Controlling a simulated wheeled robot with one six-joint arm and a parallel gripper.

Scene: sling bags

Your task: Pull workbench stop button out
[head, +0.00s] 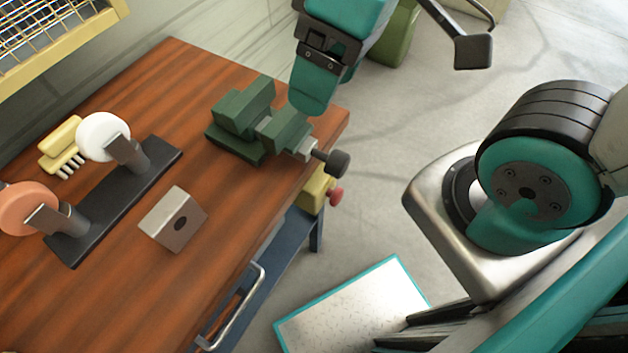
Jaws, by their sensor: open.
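The workbench stop button is a red knob (335,196) on a yellow box (314,188). It is fixed at the bench's right edge, below the vise's dark handle knob. My gripper (316,95) is at the top centre, teal with a black bracket, seen from above and behind. It is over the bench's far right corner, close to the green vise in the picture. It is apart from the button, up and to the left of it. The jaws are open; the gap between them is hidden from this side, and nothing shows held.
A green vise (250,125) stands on the wooden workbench (140,315), its handle sticking out past the edge. A metal block (173,219), a black stand (112,205) and a yellow brush (62,146) are farther left. A drawer handle (236,310) juts out below.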

